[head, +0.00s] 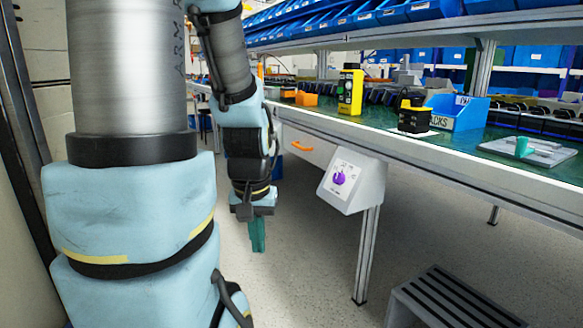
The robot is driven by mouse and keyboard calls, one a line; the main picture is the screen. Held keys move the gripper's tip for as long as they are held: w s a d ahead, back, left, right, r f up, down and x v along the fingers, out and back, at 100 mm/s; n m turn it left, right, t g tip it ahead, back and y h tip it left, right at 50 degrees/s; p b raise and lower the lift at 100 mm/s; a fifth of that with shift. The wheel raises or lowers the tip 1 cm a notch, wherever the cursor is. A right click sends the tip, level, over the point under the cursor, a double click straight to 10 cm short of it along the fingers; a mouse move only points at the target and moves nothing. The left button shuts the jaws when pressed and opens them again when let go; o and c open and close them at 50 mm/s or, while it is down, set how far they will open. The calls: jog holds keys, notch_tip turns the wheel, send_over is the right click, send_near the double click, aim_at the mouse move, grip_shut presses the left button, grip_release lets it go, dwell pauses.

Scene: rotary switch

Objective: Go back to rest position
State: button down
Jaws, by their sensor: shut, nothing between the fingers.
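My gripper (257,236) hangs pointing down at the end of my arm, in front of the workbench (420,152) and left of its leg. Its green fingers are together with nothing between them, and it touches nothing. On the bench stands a black rotary switch (413,117) with a yellow part on a white base, well to the right of my gripper and apart from it. The fingertips are small in this view.
A white box with a purple picture (347,182) hangs under the bench edge, right of my gripper. A yellow box (350,92), a blue bin (458,113) and a grey plate with a green knob (526,150) are on the bench. A slatted step (455,300) stands on the floor.

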notch_tip(320, 180, up, 31)
jog(key=p, duration=2.9)
jog(key=shift+p, duration=0.3)
jog(key=shift+d, duration=0.1)
